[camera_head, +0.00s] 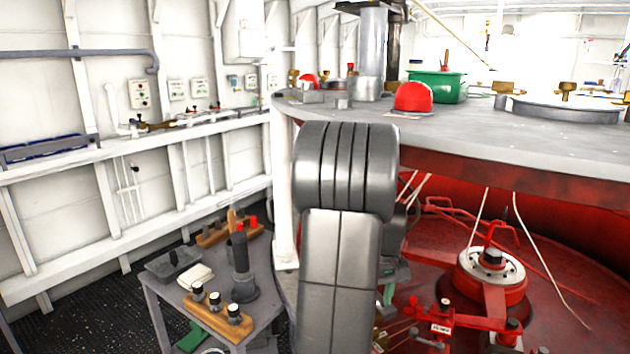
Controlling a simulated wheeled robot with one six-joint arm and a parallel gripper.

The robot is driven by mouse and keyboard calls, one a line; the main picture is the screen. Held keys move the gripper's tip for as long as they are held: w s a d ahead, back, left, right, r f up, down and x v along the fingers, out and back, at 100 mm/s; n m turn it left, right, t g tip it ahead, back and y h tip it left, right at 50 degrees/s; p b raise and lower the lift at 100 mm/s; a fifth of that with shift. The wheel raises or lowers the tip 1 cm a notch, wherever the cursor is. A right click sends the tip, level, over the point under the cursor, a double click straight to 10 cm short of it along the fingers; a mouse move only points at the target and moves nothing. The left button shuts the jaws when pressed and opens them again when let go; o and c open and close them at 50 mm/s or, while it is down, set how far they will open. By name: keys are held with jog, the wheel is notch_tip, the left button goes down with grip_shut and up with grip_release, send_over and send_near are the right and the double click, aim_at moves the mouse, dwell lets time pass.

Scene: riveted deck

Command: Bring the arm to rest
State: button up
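My grey arm rises through the middle of the head view, with a thick ribbed joint at its top and a smooth link below it. My gripper is not visible in this view. It is either hidden behind the arm links or outside the picture, so I cannot see whether it holds anything.
A small grey table (157,298) with tools stands at lower left. A large round grey deck top (470,130) bears a red dome (413,97) and a green box (436,87). Red machinery (492,275) stands at right. Dark floor (100,280) is open at left.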

jog(key=f, duration=1)
jog(key=shift+s+a, duration=0.15)
jog(key=shift+a, duration=0.05)
jog(key=m, duration=0.2)
jog(key=shift+r+m, duration=0.2)
jog(key=shift+m, duration=0.1)
jog(key=m+p, duration=0.1)
jog(key=m, duration=0.5)
jog(key=m+p, duration=0.1)
jog(key=m, duration=0.3)
jog(key=shift+m+p, duration=0.3)
jog(key=shift+m+t+p, duration=0.3)
jog(key=shift+m+p, duration=0.45)
jog(key=shift+m, duration=1.75)
